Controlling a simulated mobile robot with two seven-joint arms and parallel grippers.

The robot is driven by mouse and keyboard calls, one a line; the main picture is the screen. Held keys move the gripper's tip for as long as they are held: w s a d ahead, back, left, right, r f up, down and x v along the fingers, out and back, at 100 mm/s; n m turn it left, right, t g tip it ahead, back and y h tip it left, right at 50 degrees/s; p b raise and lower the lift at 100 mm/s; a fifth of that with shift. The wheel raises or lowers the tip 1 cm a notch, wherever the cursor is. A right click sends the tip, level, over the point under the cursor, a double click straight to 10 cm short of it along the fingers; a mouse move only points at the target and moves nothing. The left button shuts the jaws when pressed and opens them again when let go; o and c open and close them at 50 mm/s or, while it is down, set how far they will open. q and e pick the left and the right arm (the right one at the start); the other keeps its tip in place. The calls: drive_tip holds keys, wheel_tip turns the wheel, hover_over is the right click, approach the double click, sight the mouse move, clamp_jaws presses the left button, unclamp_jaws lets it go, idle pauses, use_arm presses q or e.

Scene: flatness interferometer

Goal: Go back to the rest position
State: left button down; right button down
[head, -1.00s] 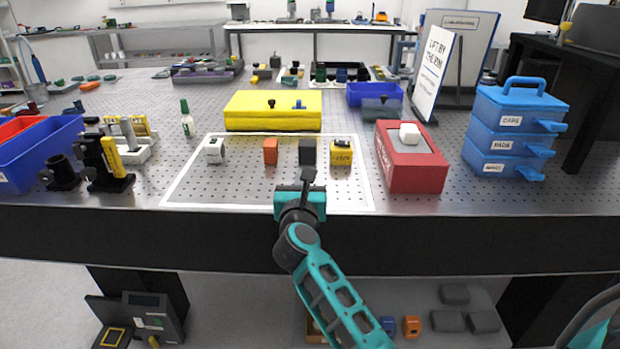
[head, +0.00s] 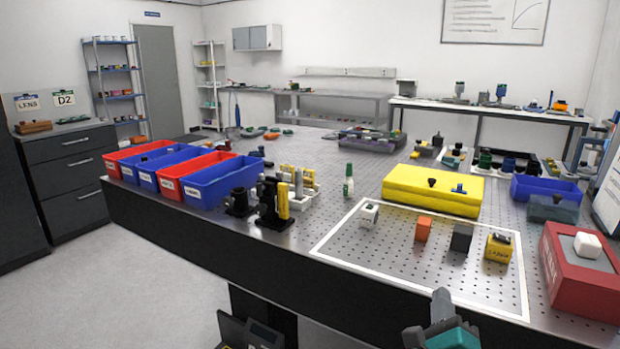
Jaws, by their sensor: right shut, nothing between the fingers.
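Inside the outline stand a white block (head: 369,215), an orange block (head: 423,229), a dark grey block (head: 461,238) and a yellow block (head: 498,248), all apart from the gripper. My left gripper is not in view.
The perforated bench (head: 335,190) has a dark front edge. A red box (head: 580,290) with a white knob stands at the right, a yellow box (head: 432,192) behind the outline. Dark and yellow mounts (head: 272,205) and blue and red bins (head: 220,182) stand at the left.

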drive_tip(key=s+a+f+n+g+y, duration=0.3)
drive_tip(key=s+f+n, duration=0.7)
drive_tip(key=n, duration=0.5)
drive_tip(key=s+a+f+n+g+y, duration=0.3)
drive_tip(key=s+f+n, duration=0.7)
drive_tip(key=n, duration=0.6)
drive_tip(key=s+g+y, duration=0.1)
drive_tip(key=g, duration=0.1)
drive_tip(key=shift+s+a+f+g+y, duration=0.3)
drive_tip(key=shift+s+a+f+y, duration=0.05)
drive_tip(key=shift+s+y, duration=0.05)
